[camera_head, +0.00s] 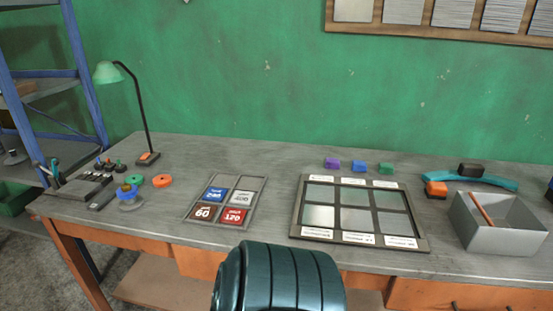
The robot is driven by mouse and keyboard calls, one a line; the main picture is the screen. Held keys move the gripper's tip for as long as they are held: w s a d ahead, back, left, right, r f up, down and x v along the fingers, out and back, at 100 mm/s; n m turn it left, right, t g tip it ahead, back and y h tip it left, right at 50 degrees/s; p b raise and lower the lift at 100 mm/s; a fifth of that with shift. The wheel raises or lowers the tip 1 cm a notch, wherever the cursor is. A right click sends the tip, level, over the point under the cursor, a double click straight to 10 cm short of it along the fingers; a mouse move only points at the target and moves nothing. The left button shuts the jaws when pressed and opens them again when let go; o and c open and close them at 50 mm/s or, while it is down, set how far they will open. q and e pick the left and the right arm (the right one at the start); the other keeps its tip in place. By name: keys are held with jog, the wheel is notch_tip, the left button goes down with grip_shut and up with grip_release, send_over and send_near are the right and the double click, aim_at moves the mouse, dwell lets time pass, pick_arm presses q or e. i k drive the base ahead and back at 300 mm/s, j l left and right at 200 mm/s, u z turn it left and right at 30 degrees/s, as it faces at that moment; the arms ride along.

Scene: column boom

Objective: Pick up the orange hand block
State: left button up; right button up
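A small orange block (436,188) sits on the grey workbench at the right. Neither of my grippers is in view. A dark teal ribbed part of my own body shows at the bottom middle.
The grey box (470,237) holds a brown stick (482,210). Purple (332,163), blue (359,166) and green (386,168) blocks stand behind a framed panel tray (297,220). Sandpaper sheets (207,213), a lamp (148,157) and discs are left. The teal piece (490,183) carries a dark block (470,170).

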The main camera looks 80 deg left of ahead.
aim_at(434, 189)
jog(key=u, duration=3.1)
jog(key=z, duration=1.45)
jog(key=i+l, duration=0.15)
jog(key=l, duration=0.15)
jog(key=i+l+u, duration=0.1)
jog(key=l, duration=0.2)
